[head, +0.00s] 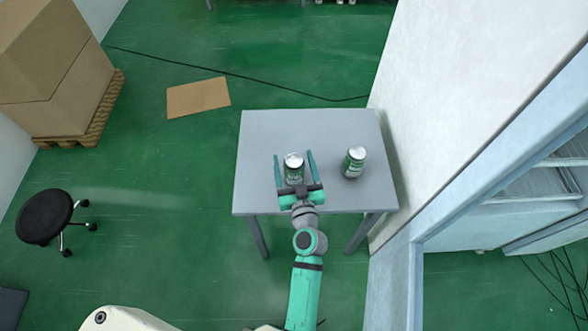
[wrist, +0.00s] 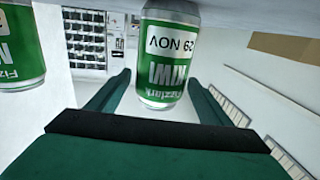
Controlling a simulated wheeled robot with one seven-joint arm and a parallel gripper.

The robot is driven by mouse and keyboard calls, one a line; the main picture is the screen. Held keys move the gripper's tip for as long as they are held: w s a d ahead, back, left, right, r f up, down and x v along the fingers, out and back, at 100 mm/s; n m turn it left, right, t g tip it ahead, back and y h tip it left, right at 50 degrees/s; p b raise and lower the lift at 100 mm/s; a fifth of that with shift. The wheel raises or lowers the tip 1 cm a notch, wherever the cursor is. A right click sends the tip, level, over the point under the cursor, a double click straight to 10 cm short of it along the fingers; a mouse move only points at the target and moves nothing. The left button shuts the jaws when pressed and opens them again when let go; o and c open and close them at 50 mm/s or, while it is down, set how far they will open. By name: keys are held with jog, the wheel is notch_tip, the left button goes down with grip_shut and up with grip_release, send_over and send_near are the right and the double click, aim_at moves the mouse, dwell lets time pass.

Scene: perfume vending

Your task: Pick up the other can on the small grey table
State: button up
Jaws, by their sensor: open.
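Two green-and-white cans are on the small grey table (head: 260,130). One can (head: 294,165) is at the table's middle, between the fingers of my gripper (head: 295,163). The other can (head: 354,162) is to its right, outside the fingers. In the wrist view, the near can (wrist: 167,55) shows upside-down between my open fingers (wrist: 160,90), with a gap on both sides. Its label reads "Fizzlark KIWI" and "29 NOV". The second can (wrist: 22,45) is cut off at the left edge there.
A white wall or cabinet (head: 455,95) stands close to the table's right side. Stacked cardboard boxes (head: 55,75) and a black stool (head: 45,215) are at left. A flat cardboard sheet (head: 198,97) and a black cable lie on the green floor.

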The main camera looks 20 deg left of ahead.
jog(key=shift+x, duration=1.65)
jog(key=c, duration=1.3)
jog(key=shift+c, duration=0.6)
jog(key=shift+r, duration=0.15)
